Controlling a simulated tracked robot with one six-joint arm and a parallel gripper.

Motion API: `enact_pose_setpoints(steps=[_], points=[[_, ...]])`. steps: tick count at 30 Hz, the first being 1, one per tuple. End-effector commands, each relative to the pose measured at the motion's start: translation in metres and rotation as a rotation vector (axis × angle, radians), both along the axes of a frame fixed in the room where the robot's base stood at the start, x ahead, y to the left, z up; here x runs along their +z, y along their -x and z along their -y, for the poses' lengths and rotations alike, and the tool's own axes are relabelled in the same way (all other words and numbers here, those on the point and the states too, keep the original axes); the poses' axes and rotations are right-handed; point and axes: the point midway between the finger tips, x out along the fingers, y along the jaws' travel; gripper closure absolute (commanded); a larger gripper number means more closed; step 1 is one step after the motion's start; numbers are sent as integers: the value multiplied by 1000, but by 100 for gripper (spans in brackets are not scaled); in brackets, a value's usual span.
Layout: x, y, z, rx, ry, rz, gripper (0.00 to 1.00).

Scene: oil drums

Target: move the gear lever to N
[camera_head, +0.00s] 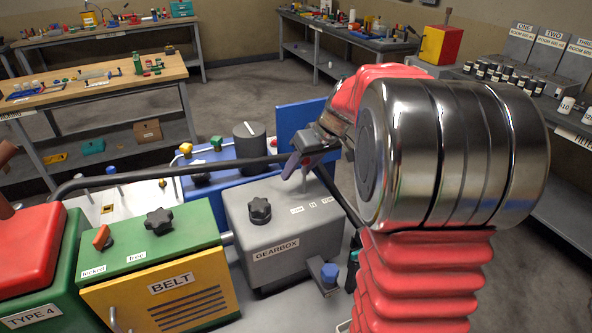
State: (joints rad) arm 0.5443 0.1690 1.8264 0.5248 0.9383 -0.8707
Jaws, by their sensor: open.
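The grey gearbox (275,263) stands in the middle of the view, with its GEARBOX label on the front. Small labels on its top, toward the right, include a middle one that seems to read N (313,205). A black star knob (260,210) sits on its top left. My gripper (296,172) is above the gearbox's back edge, pointing down and left, with its jaws open. I cannot make out the gear lever clearly; it may be hidden by or blend with my gripper. My arm hides the area right of the labels.
A BELT cabinet (160,301) stands left of the gearbox, with a red and green TYPE 4 machine (30,290) beyond it. A dark pipe (170,171) runs behind. A blue panel (300,130) rises at the back.

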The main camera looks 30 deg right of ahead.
Motion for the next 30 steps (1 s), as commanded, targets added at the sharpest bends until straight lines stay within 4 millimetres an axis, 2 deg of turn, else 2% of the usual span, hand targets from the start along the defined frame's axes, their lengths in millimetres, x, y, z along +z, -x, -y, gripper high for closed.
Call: enact_pose_setpoints(steps=[7, 11, 30], points=[[3, 1, 0, 1, 0, 1, 57], [12, 5, 3, 0, 0, 2, 57], [105, 49, 26, 0, 2, 2, 57]])
